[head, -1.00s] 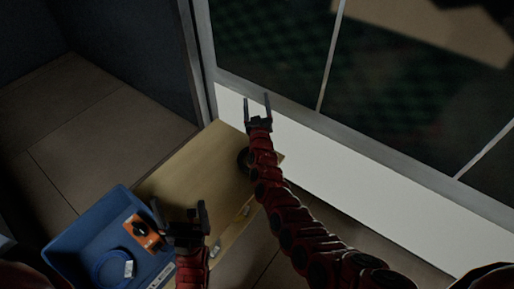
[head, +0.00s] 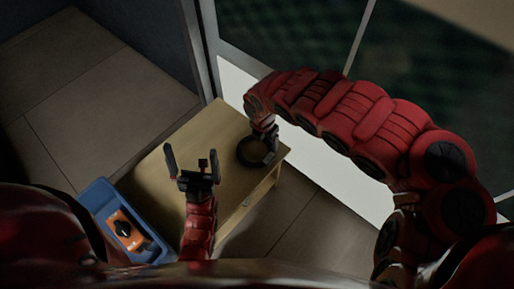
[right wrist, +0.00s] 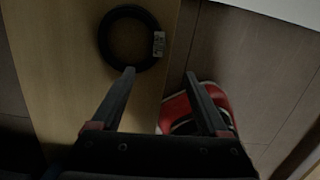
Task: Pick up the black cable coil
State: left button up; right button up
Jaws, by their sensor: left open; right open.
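The black cable coil (head: 242,159) lies flat as a ring near the far right end of the wooden table. My right gripper (head: 268,143) points down over the coil's right side and partly hides it. In the right wrist view, the coil (right wrist: 104,38) shows whole, with a pale tag on its right side. The open fingers of the right gripper (right wrist: 159,74) sit below it in the picture, with nothing between them. The left fingertip appears close to the coil's lower edge; I cannot tell whether they touch. My left gripper (head: 191,151) is open and empty, left of the coil.
The wooden table (head: 205,125) is bare around the coil. A blue crate (head: 97,192) at its near left holds an orange item (head: 124,229) with a black part. A white panel and dark window stand behind the table. Tiled floor lies left and right.

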jog(key=b, duration=0.4)
send_over(268, 158)
jog(key=s, duration=0.1)
jog(key=f, duration=1)
jog(key=shift+s+a+f, duration=0.15)
jog(key=shift+a+f, duration=0.1)
jog(key=shift+f, duration=0.1)
jog(key=shift+w+d+f+b, duration=0.1)
jog(key=shift+w+f+b, duration=0.15)
jog(key=shift+f, duration=0.65)
jog(key=shift+w+d+f+b, duration=0.15)
jog(key=shift+f+b, duration=0.2)
jog(key=shift+f, duration=0.55)
jog(key=shift+w+d+f+b, duration=0.1)
jog(key=shift+w+f+b, duration=0.15)
jog(key=shift+f, duration=0.65)
grip_shut()
